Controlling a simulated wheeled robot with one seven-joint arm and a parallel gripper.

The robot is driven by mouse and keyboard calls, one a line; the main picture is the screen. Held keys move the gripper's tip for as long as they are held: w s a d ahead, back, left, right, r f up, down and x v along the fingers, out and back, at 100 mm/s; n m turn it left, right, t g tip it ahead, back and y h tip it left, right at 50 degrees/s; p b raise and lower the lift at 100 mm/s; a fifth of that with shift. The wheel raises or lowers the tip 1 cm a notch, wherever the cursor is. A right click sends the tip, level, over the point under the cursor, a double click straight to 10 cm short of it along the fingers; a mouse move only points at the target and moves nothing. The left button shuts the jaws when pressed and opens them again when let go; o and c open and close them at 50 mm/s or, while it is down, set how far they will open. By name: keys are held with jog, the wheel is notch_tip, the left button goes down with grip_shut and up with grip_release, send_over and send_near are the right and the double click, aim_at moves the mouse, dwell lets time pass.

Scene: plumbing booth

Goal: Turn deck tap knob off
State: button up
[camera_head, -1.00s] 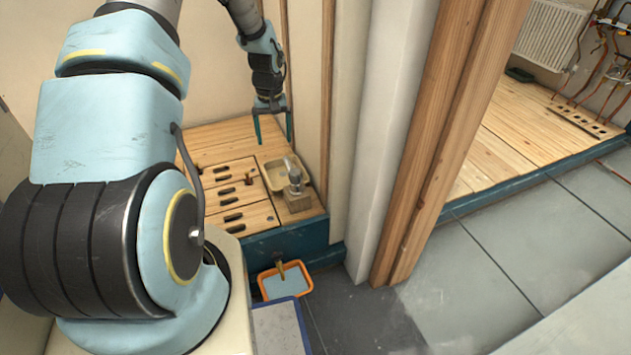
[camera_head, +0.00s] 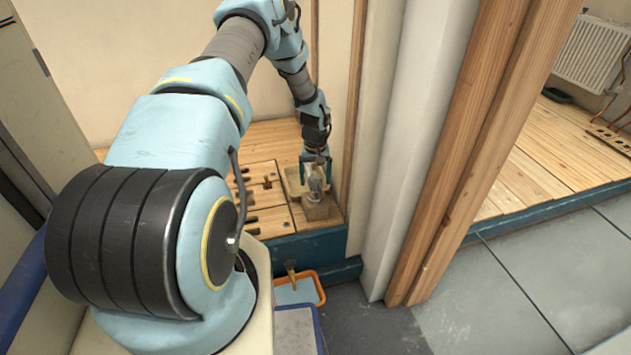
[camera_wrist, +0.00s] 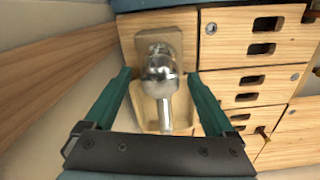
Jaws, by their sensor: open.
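The deck tap (camera_head: 314,182) stands on a small wooden block at the right end of the wooden deck. In the wrist view its rounded chrome knob (camera_wrist: 160,66) and downward-pointing chrome stem lie between the two green fingers of my gripper (camera_wrist: 160,82). The fingers are spread apart, with a gap on both sides of the knob. In the head view my gripper (camera_head: 315,165) is just at the tap, and its fingers partly cover it. I cannot tell whether either finger touches the tap.
A shallow tan basin (camera_head: 291,182) lies beside the tap. The slotted wooden deck (camera_head: 265,222) extends to the left. A wall and wooden post (camera_head: 446,150) stand close on the right. An orange-rimmed tray (camera_head: 318,288) is on the floor below.

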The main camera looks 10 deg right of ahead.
jog(key=shift+f, duration=0.35)
jog(key=shift+c, duration=0.3)
jog(key=c, duration=1.3)
